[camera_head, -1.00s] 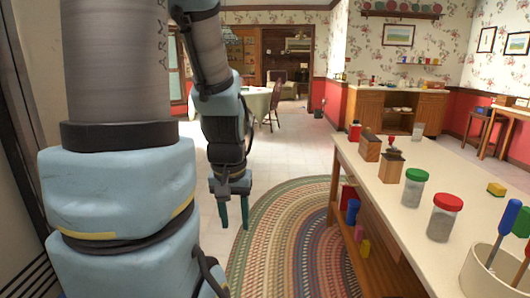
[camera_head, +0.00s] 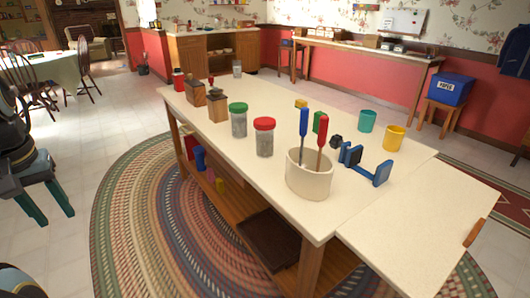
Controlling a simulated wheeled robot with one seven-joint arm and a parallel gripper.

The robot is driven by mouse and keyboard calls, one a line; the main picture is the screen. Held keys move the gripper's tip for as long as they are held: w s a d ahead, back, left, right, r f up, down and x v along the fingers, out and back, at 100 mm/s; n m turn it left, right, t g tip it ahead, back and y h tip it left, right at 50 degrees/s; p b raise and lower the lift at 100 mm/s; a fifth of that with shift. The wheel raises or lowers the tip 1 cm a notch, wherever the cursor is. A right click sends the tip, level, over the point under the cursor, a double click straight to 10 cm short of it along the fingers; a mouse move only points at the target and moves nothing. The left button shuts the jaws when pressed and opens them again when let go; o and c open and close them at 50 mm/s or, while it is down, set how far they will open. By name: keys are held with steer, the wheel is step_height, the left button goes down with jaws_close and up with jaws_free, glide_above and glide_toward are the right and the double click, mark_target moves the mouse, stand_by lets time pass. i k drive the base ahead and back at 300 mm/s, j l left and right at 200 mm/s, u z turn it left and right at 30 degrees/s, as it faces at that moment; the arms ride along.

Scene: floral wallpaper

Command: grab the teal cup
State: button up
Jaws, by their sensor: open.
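The teal cup (camera_head: 367,120) stands upright on the white counter of the wooden island, toward its far right side. A yellow cup (camera_head: 394,138) stands close to its right and nearer to me. My gripper (camera_head: 51,207) is at the left edge of the view, its two teal fingers pointing down and spread apart with nothing between them. It hangs over the floor left of the rug, far from the teal cup. Most of my arm is outside the frame.
On the island counter (camera_head: 408,236), a cream crock (camera_head: 309,176) with blue-handled and red-handled tools stands at the near side. A blue clamp-like object (camera_head: 368,165) lies between it and the cups. A red-lidded jar (camera_head: 264,137) and green-lidded jar (camera_head: 238,120) stand left. A braided rug (camera_head: 135,215) borders the island.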

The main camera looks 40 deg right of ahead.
mark_target(367, 118)
steer(key=z, duration=0.4)
steer(key=i+z, duration=0.2)
steer(key=z, duration=0.15)
steer(key=i+z, duration=0.2)
steer(key=z, duration=0.15)
steer(key=i+j+z, duration=0.15)
steer(key=z, duration=0.2)
steer(key=i+j+z, duration=0.25)
steer(key=i+j, duration=0.5)
steer(key=i, duration=0.5)
